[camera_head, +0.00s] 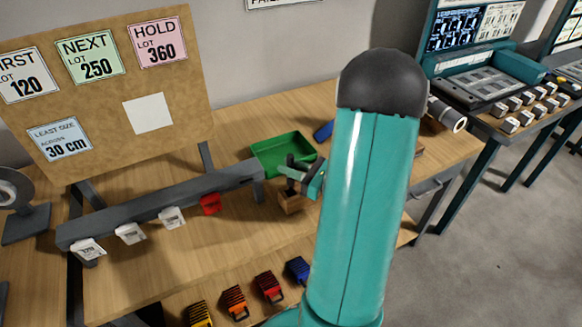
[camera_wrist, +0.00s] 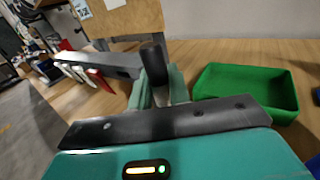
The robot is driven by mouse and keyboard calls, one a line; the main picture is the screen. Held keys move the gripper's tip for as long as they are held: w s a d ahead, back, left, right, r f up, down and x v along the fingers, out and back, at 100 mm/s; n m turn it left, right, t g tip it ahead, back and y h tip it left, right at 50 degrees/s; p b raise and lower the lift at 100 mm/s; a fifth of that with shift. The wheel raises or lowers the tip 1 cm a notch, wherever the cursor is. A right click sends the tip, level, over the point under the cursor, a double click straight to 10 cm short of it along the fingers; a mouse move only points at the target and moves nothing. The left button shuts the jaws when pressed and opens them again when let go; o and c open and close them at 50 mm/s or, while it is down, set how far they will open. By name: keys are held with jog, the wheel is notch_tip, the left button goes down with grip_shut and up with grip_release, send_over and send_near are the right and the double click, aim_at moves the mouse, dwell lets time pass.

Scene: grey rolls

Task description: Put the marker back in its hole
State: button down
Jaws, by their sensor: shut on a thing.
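My gripper (camera_head: 303,176) is over the table at the right end of a grey rail. It is shut on a dark, stubby thing that appears to be the marker (camera_wrist: 153,62), standing roughly upright between the teal fingers in the wrist view. A small brown block (camera_head: 291,203) is directly below the gripper in the head view. Its top is partly covered, so I cannot see a hole or tell whether the marker touches the block.
The grey rail (camera_head: 160,204) carries white tags and a red tag (camera_head: 210,203). A green tray (camera_head: 283,152) is just behind the gripper, and right of it in the wrist view. Coloured clips lie along the front edge. A board with signs (camera_head: 110,90) stands behind the rail.

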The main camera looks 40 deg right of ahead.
aim_at(292, 183)
jog(key=shift+f, duration=3.3)
jog(key=c, duration=1.2)
grip_release()
jog(key=shift+c, duration=0.2)
jog(key=shift+s, duration=0.1)
jog(key=v, duration=1.3)
jog(key=shift+s+d, duration=0.15)
jog(key=shift+s, duration=0.2)
jog(key=w+a+r+n+g+y, duration=0.3)
jog(key=a+r+n+g, duration=0.2)
jog(key=a+n+g, duration=0.45)
jog(key=w+a+r+n+g+y, duration=0.2)
jog(key=w+a+r+n+g, duration=0.15)
jog(key=a+n, duration=0.6)
jog(key=s+a+r+n+t+h, duration=0.1)
jog(key=s+a+r+n+h, duration=0.2)
jog(key=a+r+n+h, duration=0.7)
notch_tip(292, 183, up, 2)
jog(key=a+n, duration=0.2)
jog(key=n, duration=0.1)
jog(key=shift+a+r+n, duration=0.2)
jog(key=shift+n, duration=0.1)
